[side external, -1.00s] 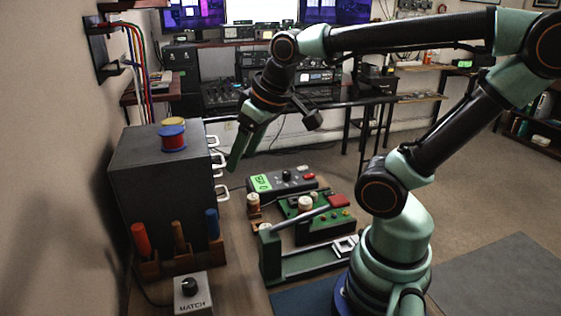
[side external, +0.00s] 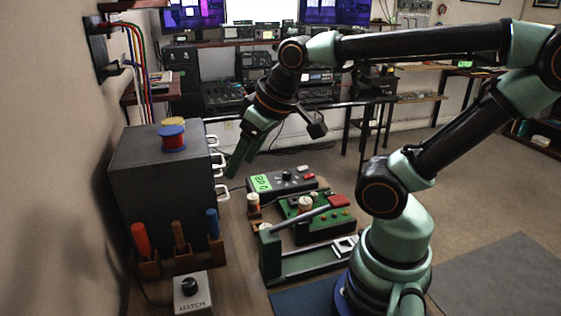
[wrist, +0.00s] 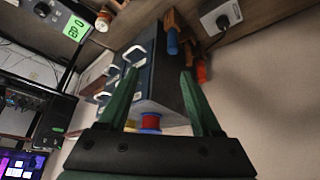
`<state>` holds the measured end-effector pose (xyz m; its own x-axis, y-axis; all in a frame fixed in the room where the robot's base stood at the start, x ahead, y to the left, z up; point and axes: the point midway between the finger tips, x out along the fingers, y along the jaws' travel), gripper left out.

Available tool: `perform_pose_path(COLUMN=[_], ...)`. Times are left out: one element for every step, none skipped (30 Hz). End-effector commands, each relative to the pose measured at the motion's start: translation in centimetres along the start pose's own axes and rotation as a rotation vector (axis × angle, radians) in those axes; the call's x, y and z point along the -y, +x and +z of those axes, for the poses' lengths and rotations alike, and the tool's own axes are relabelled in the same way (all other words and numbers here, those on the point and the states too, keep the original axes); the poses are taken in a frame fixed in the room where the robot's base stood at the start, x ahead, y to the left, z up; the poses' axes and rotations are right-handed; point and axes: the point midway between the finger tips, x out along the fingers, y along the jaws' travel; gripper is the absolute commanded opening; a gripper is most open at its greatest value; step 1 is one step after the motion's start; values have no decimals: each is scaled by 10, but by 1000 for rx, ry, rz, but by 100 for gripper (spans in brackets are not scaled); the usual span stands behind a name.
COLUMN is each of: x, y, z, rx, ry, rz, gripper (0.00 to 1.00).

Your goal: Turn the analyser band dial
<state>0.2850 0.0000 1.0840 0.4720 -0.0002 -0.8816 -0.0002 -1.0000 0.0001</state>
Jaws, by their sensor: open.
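The analyser is a dark box (side external: 300,187) with a lit green display (side external: 261,183), standing on the bench beyond the green lever unit. Its black dial (side external: 286,176) sits on top, right of the display. In the wrist view the analyser shows at the top left corner, with its display (wrist: 75,28) and the dial (wrist: 42,9). My gripper (side external: 239,168) is open and empty, in the air to the left of the analyser and above it, near the cabinet handles. In the wrist view its two green fingers (wrist: 160,73) are apart with nothing between them.
A dark cabinet (side external: 155,200) with white handles stands left, with spools (side external: 173,138) on top. A MATCH knob box (side external: 191,292) and a rack of coloured handles (side external: 180,258) are in front. A green lever unit (side external: 310,261) and green board (side external: 325,230) fill the bench middle.

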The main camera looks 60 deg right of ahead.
Motion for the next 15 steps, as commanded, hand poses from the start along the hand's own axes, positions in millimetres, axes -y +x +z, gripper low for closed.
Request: perform_pose_path(x=[-1, -3, -6, -9, -13, -20, -26, -33, -44, -52, -62, -74, -83, -92, -105], y=[0, 0, 0, 1, 1, 2, 4, 5, 7, 9, 11, 14, 16, 19, 23], z=[-1, -2, -4, -6, -9, -13, -17, -21, -26, -30, -34, -38, -42, -44, -48], rx=[2, 5, 12, 21, 30, 47, 61, 76, 99, 118, 136, 158, 176, 194, 215], ry=[1, 2, 4, 6, 10, 13, 18, 22, 28, 32, 38, 44, 48, 54, 61], rz=[2, 4, 9, 14, 20, 29, 37, 45, 55, 62, 69, 77, 82, 86, 91], gripper=[66, 66, 66, 66, 66, 66, 66, 66, 66, 66, 66, 66, 66, 66, 66])
